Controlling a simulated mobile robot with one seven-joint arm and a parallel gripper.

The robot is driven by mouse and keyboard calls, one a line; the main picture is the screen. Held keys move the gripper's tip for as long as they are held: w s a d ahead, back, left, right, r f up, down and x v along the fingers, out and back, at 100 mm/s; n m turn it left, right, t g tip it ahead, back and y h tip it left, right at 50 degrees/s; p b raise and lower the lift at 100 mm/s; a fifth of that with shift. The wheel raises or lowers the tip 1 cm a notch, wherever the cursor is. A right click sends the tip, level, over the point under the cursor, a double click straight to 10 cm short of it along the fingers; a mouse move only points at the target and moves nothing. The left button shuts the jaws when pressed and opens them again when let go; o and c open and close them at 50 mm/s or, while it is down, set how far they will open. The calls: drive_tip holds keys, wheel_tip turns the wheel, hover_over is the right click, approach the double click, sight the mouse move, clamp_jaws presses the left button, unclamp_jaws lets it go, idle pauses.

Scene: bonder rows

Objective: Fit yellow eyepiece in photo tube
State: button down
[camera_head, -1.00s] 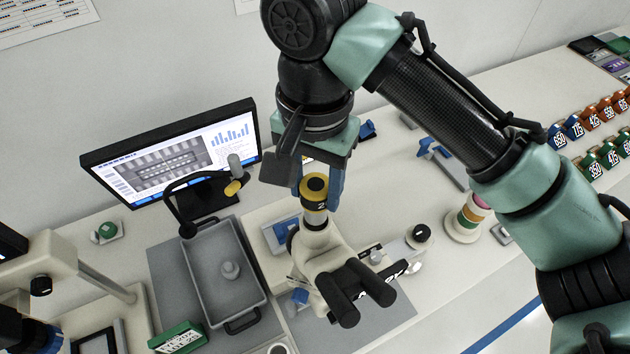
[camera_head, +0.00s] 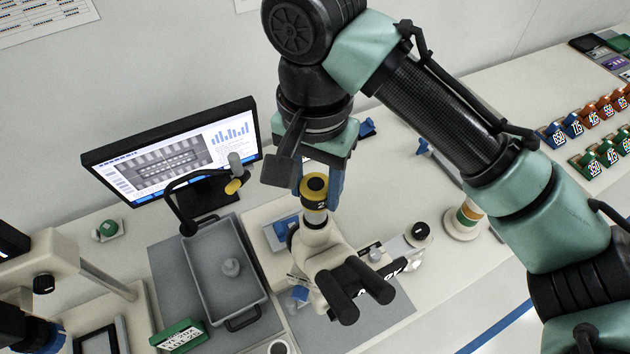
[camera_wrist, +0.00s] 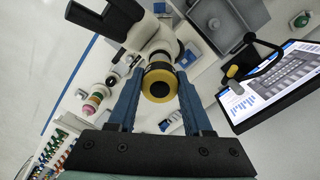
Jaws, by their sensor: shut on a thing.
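The yellow eyepiece (camera_head: 314,187) is a short cylinder with a yellow ring and a black centre, upright at the top of the microscope's photo tube (camera_head: 316,217). In the wrist view the eyepiece (camera_wrist: 159,85) sits between the blue fingers of my gripper (camera_wrist: 160,95). My gripper (camera_head: 318,185) is shut on it from above. The white microscope (camera_head: 325,245) stands on the bench with its two black binocular eyepieces facing the front. How deep the eyepiece sits in the tube cannot be told.
A grey tray (camera_head: 262,292) with a small grey piece lies left of the microscope. A lamp on a bent black arm (camera_head: 180,205) and a monitor (camera_head: 170,160) stand behind it. A stack of coloured rings (camera_head: 466,215) stands to the right.

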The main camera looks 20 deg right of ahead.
sight(315, 208)
drive_tip(key=shift+f+b, duration=0.5)
drive_tip(key=shift+f, duration=1.05)
drive_tip(key=shift+f, duration=0.25)
drive_tip(key=shift+f+b, duration=0.5)
drive_tip(key=shift+f, duration=0.25)
drive_tip(key=shift+c, duration=1.2)
unclamp_jaws()
wheel_tip(315, 208, up, 13)
drive_tip(key=shift+b, duration=0.5)
